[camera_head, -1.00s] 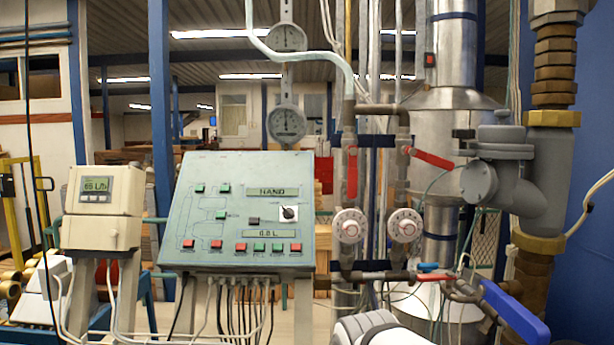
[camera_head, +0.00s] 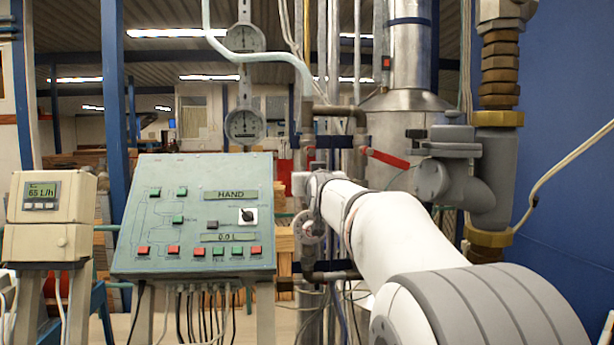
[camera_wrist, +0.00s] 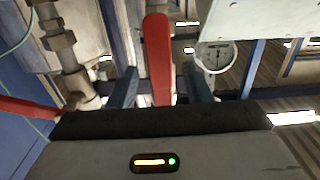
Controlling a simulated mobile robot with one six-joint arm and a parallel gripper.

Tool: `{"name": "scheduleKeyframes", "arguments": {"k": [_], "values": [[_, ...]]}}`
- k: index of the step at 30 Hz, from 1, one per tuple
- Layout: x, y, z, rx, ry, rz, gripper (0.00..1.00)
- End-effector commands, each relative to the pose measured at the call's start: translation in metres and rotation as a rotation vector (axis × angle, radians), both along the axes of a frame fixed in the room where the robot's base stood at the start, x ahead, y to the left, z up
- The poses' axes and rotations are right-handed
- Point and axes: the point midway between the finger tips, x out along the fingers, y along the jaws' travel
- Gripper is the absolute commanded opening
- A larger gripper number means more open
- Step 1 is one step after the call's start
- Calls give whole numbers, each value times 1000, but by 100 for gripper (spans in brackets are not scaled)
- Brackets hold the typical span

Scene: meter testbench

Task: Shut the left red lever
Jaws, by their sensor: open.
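The left red lever (camera_wrist: 158,50) stands upright in the wrist view, between the two dark fingers of my open gripper (camera_wrist: 160,72). A finger is on each side of it, and I see gaps, so the jaws are not closed on it. In the head view, my arm and wrist hide most of this lever; only a bit of red shows near its top. The right red lever (camera_head: 388,158) slants down to the right in the head view. It also shows at the left edge of the wrist view (camera_wrist: 25,108).
A control panel (camera_head: 195,220) and a meter box (camera_head: 48,215) stand to the left. Round gauges (camera_head: 245,126) hang behind the panel. Pipes and a grey valve body (camera_head: 455,175) crowd the right side, next to a blue wall (camera_head: 570,120).

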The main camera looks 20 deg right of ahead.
Motion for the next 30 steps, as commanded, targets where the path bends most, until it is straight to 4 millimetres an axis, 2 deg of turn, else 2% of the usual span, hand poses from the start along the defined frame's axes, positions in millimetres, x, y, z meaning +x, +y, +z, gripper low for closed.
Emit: {"name": "scheduleKeyframes", "arguments": {"k": [6, 16, 30], "values": [[19, -4, 0, 0, 1, 1, 45], [22, -4, 0, 0, 1, 2, 44], [22, -3, 0, 0, 1, 2, 5]]}}
